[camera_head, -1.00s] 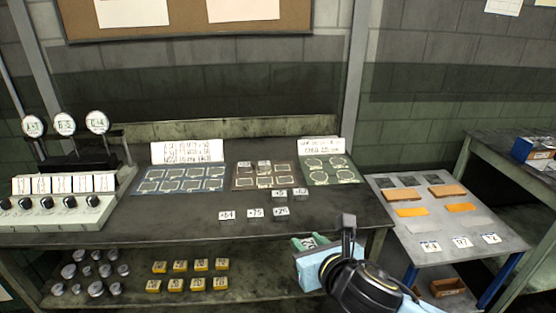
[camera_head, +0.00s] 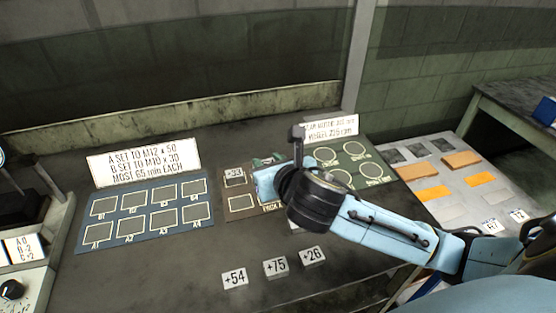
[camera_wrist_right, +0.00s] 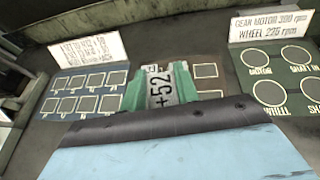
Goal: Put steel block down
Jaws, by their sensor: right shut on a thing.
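My right gripper (camera_head: 268,163) is over the brown mat (camera_head: 241,204) at the middle of the table, partly hidden by its own wrist. In the right wrist view its green fingers are shut on a steel block (camera_wrist_right: 161,92) labelled +52. Whether the block touches the mat cannot be told. Outlined squares of the mat show beside it in the wrist view. Another small labelled block (camera_head: 234,173) sits on the mat's back left square. My left gripper is out of view.
A blue mat (camera_head: 150,216) with outlined squares lies left, a green mat (camera_head: 345,162) with circles right. White signs (camera_head: 145,168) stand behind. A side table (camera_head: 450,206) holds orange and grey pieces.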

